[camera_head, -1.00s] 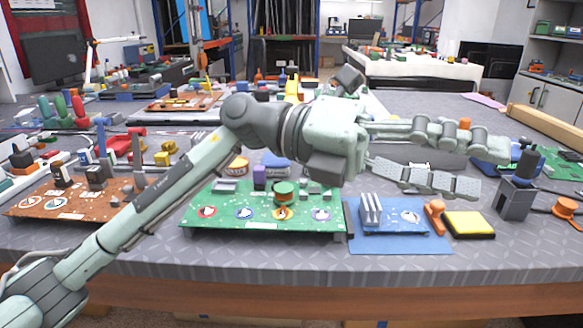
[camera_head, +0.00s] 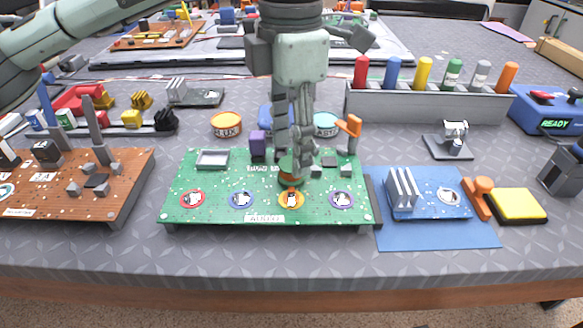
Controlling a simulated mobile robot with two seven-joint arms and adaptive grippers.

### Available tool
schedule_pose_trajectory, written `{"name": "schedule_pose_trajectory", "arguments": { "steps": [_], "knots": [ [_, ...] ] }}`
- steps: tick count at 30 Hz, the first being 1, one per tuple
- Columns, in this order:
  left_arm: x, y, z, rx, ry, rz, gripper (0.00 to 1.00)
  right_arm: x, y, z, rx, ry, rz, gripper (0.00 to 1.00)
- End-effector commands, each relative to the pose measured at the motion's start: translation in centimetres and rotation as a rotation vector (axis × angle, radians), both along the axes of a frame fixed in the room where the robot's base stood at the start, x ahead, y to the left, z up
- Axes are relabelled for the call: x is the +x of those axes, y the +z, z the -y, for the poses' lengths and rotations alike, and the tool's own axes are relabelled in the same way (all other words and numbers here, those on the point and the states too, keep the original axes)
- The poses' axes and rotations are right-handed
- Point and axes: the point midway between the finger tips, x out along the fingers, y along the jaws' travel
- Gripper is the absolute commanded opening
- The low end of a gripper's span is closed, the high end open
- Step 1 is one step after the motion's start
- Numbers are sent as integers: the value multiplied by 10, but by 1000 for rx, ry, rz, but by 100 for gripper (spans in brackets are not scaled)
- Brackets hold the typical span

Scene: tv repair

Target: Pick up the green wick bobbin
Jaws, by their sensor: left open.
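The green wick bobbin (camera_head: 287,169), green with an orange-brown edge, stands on the green circuit board (camera_head: 215,182), just behind the orange-ringed mark. My left gripper (camera_head: 296,172) points down over it from above, with its fingers around or just in front of the bobbin. The fingers hide much of the bobbin, and I cannot tell whether they touch it. My left gripper is open. My right gripper is not in view.
A grey rack (camera_head: 425,106) of coloured cylinders is behind right. The front table strip is clear.

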Motion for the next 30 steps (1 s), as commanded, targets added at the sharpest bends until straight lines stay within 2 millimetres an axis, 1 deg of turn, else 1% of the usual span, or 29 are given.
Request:
{"name": "schedule_pose_trajectory", "arguments": {
  "steps": [1,2,6,9,14,26,27,30],
  "knots": [
    [-1,-7,0,1,-1,-4,52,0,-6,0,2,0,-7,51],
    [-1,-12,0,0,-1,-4,52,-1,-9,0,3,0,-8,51],
    [-1,-27,0,-2,0,-2,52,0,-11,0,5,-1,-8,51],
    [-1,-30,1,-3,0,-1,52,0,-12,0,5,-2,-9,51],
    [-1,-29,1,-3,-1,-1,52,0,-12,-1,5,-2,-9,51],
    [-1,-29,1,-3,-1,-1,2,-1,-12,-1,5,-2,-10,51],
    [-1,-29,1,-3,-1,-1,0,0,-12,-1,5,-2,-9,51],
    [0,-29,1,-4,-1,-1,0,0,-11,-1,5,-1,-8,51]
  ]
}}
